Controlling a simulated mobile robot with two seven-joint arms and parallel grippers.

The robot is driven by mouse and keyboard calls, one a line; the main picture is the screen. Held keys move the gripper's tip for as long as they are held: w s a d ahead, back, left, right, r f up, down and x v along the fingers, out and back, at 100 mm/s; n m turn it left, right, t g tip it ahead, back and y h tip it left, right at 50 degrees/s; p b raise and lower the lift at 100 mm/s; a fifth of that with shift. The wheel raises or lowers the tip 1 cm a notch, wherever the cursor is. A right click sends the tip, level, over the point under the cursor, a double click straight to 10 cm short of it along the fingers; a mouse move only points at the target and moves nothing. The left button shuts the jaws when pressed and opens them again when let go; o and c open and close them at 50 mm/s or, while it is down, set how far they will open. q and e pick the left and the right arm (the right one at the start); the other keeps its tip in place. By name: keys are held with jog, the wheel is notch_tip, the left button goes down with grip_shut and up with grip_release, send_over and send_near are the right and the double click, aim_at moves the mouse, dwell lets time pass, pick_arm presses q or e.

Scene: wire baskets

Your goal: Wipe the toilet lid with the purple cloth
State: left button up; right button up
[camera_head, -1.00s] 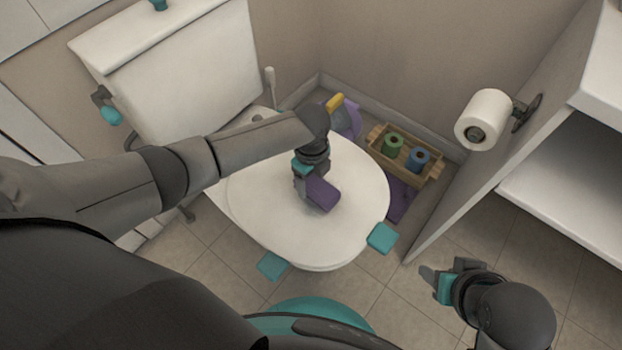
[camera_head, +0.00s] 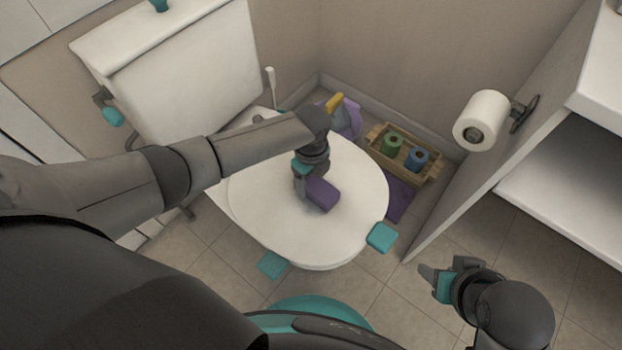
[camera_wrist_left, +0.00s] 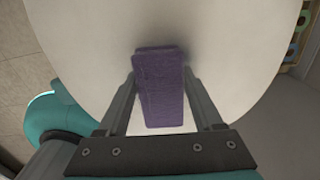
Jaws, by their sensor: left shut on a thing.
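The closed white toilet lid (camera_head: 285,228) lies in the middle of the head view and fills most of the left wrist view (camera_wrist_left: 235,50). My left gripper (camera_head: 310,188) is over the middle of the lid, shut on the purple cloth (camera_head: 322,194). The cloth looks like a folded block, and in the left wrist view (camera_wrist_left: 160,90) it sits between the two fingers. It is at or very close to the lid surface; I cannot tell how firmly it touches. My right gripper (camera_head: 436,282) is off to the right of the toilet, near the cabinet, with nothing seen in it.
A wooden crate (camera_head: 432,178) with a green and a blue roll stands on the floor behind the lid's right side. A toilet paper roll (camera_head: 481,120) hangs on the cabinet side panel (camera_head: 500,160). The white tank (camera_head: 190,80) is at the back left.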

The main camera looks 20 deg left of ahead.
pick_arm(q)
jog(key=shift+w, duration=0.1)
jog(key=shift+w+d+b, duration=0.1)
jog(key=shift+w+b, duration=0.2)
jog(key=shift+b, duration=0.05)
jog(key=w+b, duration=0.1)
jog(key=w, duration=0.1)
jog(key=w+b, duration=0.2)
jog(key=shift+w+d+f+b, duration=0.1)
jog(key=shift+d+f+b, duration=0.05)
jog(key=shift+d+b, duration=0.2)
jog(key=shift+w+d+b, duration=0.15)
jog(key=shift+w+b, duration=0.25)
jog(key=shift+w, duration=0.15)
jog(key=shift+w+r, duration=0.1)
jog(key=shift+r, duration=0.1)
jog(key=shift+f+b, duration=0.6)
jog(key=shift+f, duration=0.35)
dwell(0.6)
